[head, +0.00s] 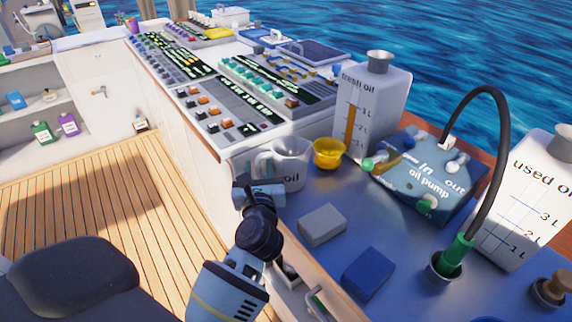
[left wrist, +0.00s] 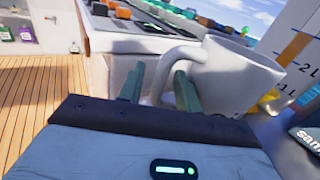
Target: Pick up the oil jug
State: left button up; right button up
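The oil jug (head: 288,168) is a white jug with "oil" lettering, upright on the blue counter near its left edge. Its handle (head: 262,162) faces left. In the left wrist view the jug (left wrist: 238,75) stands just ahead, with its curved handle (left wrist: 160,75) toward the gripper. My left gripper (head: 258,188) is at the handle side of the jug. In the left wrist view its two fingers (left wrist: 157,88) are apart, one on each side of the handle's outer part. I cannot tell whether they touch it. My right gripper is not in view.
A yellow cup (head: 329,154) stands close right of the jug. Behind are the fresh oil tank (head: 375,105) and oil pump (head: 425,175). A grey block (head: 322,225) and blue block (head: 368,273) lie in front. The control panel (head: 225,115) rises behind the jug.

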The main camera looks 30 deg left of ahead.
aim_at(258, 161)
pick_arm(q)
jog(key=shift+s, duration=0.1)
jog(key=shift+c, duration=1.2)
grip_shut()
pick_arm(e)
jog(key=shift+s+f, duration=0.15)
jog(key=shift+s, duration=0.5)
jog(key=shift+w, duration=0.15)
pick_arm(q)
jog(key=shift+r, duration=0.25)
jog(key=shift+r+p, duration=0.3)
jog(key=shift+r, duration=1)
notch_tip(258, 161, up, 2)
jog(key=shift+r+p, duration=0.25)
jog(key=shift+p, duration=0.35)
jog(key=shift+r+p, duration=0.6)
jog(key=shift+r, duration=1.6)
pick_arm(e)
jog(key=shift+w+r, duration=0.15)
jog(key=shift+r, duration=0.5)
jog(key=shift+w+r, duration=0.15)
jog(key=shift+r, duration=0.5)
